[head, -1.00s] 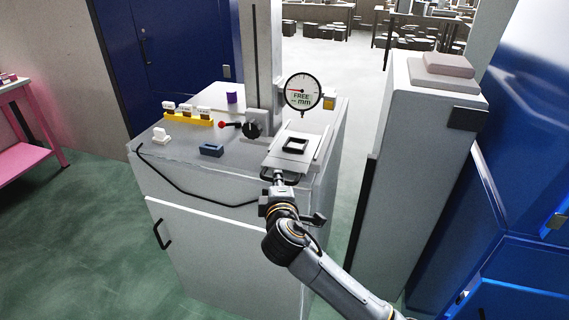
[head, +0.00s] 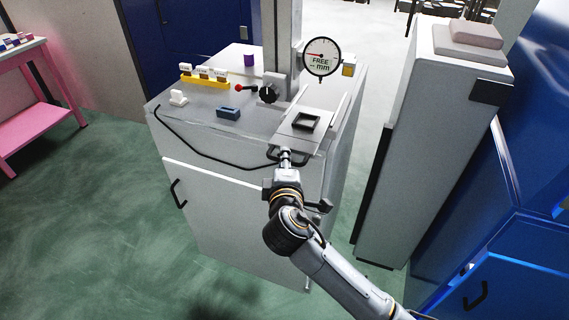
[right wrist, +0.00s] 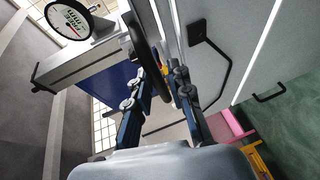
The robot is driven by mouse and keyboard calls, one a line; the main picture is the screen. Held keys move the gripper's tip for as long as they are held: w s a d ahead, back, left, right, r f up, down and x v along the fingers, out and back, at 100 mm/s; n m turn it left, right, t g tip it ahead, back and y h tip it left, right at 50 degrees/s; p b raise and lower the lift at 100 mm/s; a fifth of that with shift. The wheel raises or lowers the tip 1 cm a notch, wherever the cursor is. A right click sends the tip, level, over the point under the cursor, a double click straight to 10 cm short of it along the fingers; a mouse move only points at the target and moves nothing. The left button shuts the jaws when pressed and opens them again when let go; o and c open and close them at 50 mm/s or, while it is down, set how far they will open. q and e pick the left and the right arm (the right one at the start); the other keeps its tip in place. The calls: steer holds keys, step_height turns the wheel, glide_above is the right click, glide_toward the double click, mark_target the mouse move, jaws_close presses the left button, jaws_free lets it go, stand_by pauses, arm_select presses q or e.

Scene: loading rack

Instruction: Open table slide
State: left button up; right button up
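The table slide (head: 298,136) is a pale plate with a black square frame (head: 305,122), on top of the grey cabinet-like stand. Its black loop handle (head: 274,157) is at the plate's front edge, and shows as a dark bar in the right wrist view (right wrist: 151,58). My right gripper (head: 286,158) is at this handle in the head view. Contact is partly hidden. My left gripper is not in view.
A dial gauge (head: 321,57) reading FREE hangs above the stand. A black rail (head: 205,153) runs along the front. A tall grey cabinet (head: 400,170) stands right.

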steer(key=s+d+r, duration=0.1)
steer(key=s+r, duration=0.1)
steer(key=s, duration=0.9)
steer(key=shift+s, duration=0.4)
steer(key=shift+r, duration=0.1)
